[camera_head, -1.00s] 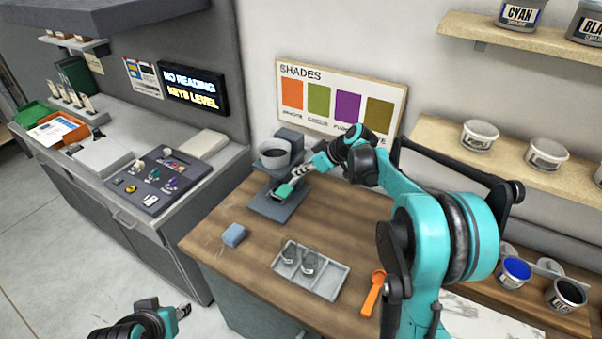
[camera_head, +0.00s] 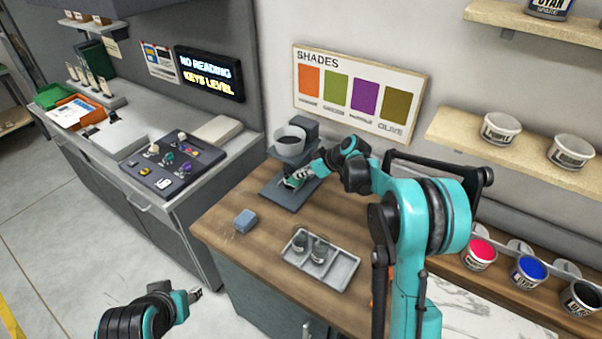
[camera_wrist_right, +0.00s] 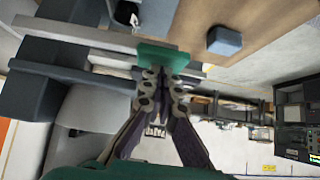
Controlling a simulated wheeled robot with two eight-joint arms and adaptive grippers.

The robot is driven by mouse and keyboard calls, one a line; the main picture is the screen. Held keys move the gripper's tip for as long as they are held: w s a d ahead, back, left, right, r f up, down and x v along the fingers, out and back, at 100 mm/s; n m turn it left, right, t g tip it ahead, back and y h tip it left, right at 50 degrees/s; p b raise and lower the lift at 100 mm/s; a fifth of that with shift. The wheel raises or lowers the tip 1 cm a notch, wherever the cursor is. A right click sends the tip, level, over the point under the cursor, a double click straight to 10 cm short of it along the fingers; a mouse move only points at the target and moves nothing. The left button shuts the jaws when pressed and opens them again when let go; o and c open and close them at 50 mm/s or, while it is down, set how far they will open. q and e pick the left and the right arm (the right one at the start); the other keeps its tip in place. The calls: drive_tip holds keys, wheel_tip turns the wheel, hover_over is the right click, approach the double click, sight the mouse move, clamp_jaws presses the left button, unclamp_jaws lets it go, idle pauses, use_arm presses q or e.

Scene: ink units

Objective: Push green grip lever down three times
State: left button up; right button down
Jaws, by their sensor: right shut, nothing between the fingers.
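A blue block (camera_head: 245,221) and a grey tray (camera_head: 343,272) with small glass jars lie on the counter. Paint tubs (camera_head: 480,254) line the right.

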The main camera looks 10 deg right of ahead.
drive_tip(key=shift+s+a+f+b, duration=0.1)
drive_tip(key=shift+a+f+b, duration=0.05)
drive_tip(key=shift+f+b, duration=0.35)
wheel_tip(320, 180, down, 8)
drive_tip(key=n+t+h+b, duration=0.1)
drive_tip(key=t+h+b, duration=0.1)
drive_tip(key=b, duration=0.4)
drive_tip(key=shift+s+n+t+b, duration=0.15)
drive_tip(key=shift+n+t+b, duration=0.15)
drive_tip(key=shift+n+b, duration=0.1)
drive_tip(key=shift+s+f, duration=0.1)
drive_tip(key=shift+f, duration=0.1)
